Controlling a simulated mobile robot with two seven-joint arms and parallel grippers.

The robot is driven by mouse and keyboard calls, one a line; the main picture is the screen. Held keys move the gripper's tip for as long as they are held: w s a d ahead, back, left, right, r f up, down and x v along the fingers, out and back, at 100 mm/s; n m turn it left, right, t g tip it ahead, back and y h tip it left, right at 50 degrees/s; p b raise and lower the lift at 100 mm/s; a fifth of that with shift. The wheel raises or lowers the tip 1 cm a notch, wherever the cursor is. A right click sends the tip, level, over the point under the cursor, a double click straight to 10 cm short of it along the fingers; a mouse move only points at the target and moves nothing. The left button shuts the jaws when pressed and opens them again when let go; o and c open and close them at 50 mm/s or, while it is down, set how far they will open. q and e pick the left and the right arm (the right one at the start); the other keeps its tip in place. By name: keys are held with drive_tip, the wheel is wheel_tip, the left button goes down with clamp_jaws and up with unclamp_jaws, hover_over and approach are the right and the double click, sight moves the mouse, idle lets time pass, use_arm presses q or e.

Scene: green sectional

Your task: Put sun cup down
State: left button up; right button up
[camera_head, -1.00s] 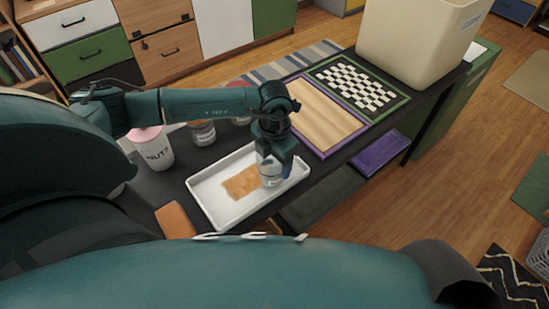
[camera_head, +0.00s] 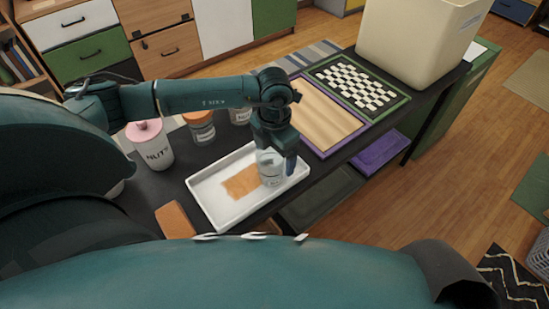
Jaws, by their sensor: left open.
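A clear glass-like cup with a pale label, which I take for the sun cup (camera_head: 270,172), stands upright in the right part of a white tray (camera_head: 213,213). The picture on its label is too small to read. My left gripper (camera_head: 276,153) is open and points down at the cup's top, with a finger at its right side. The gripper hides part of the cup's rim. My right gripper is not in view.
An orange-brown patch (camera_head: 241,183) lies in the tray. A pink-lidded NUTS jar (camera_head: 150,147) and an orange-lidded jar (camera_head: 200,127) stand behind it. A wooden board (camera_head: 325,115), a checkered board (camera_head: 357,83) and a beige bin (camera_head: 415,40) occupy the table's far right.

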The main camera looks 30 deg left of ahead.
use_arm(q)
wheel_tip(320, 180, up, 9)
drive_tip(key=s+d+f+g+h, duration=0.1)
drive_tip(key=s+d+h, duration=0.2)
drive_tip(key=d, duration=0.3)
drive_tip(key=s+d+m+g+h, duration=0.1)
drive_tip(key=s+d+h, duration=0.15)
drive_tip(key=d, duration=0.25)
drive_tip(key=s+d+f+g+h, duration=0.1)
drive_tip(key=s+d+h, duration=0.2)
drive_tip(key=d, duration=0.3)
drive_tip(key=s+d+r+n+t+h, duration=0.1)
drive_tip(key=d+r+n+t+h, duration=0.3)
drive_tip(key=d+r+n+h, duration=0.65)
drive_tip(key=w+a+f+n+t+y, duration=0.3)
drive_tip(key=a+n+t+y, duration=0.15)
drive_tip(key=n+t, duration=0.4)
drive_tip(key=w+a+f+n+t+y, duration=0.35)
drive_tip(key=a+n+t, duration=0.3)
drive_tip(key=n, duration=0.25)
drive_tip(key=s+a+f+n+g+y, duration=0.2)
drive_tip(key=s+a+f+n+y, duration=0.1)
drive_tip(key=f, duration=0.5)
drive_tip(key=s+a+f+n+g+y, duration=0.2)
drive_tip(key=s+a+f+n+y, duration=0.1)
drive_tip(key=s+f+n, duration=0.3)
wheel_tip(320, 180, down, 3)
drive_tip(key=shift+s+r+g+y+b, duration=0.1)
drive_tip(key=shift+s+g+y+b, duration=0.2)
drive_tip(key=shift+g+y+b, duration=0.1)
